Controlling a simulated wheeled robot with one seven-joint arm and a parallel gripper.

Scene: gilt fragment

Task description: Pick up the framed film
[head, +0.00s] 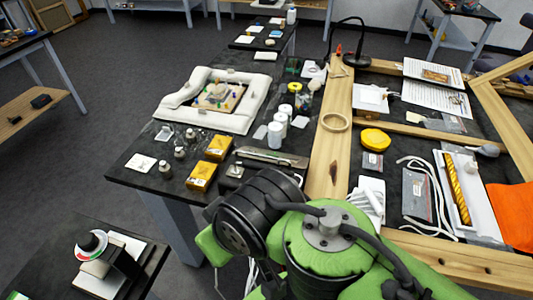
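I cannot tell for certain which thing is the framed film. A small, pale, frame-like square (163,133) lies on the dark table (130,178) near its left edge, and a white square sheet (140,162) lies just in front of it. My green and black arm fills the bottom centre of the head view, at the front edge of the table. My gripper does not show, so its opening and anything in it are hidden.
Small bottles (179,152) and yellow boxes (201,175) crowd the table's left front. A padded white tray (246,102) holding a fragment stands behind. A wooden frame (327,165) with tools and papers covers the right. Open floor (70,140) lies left.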

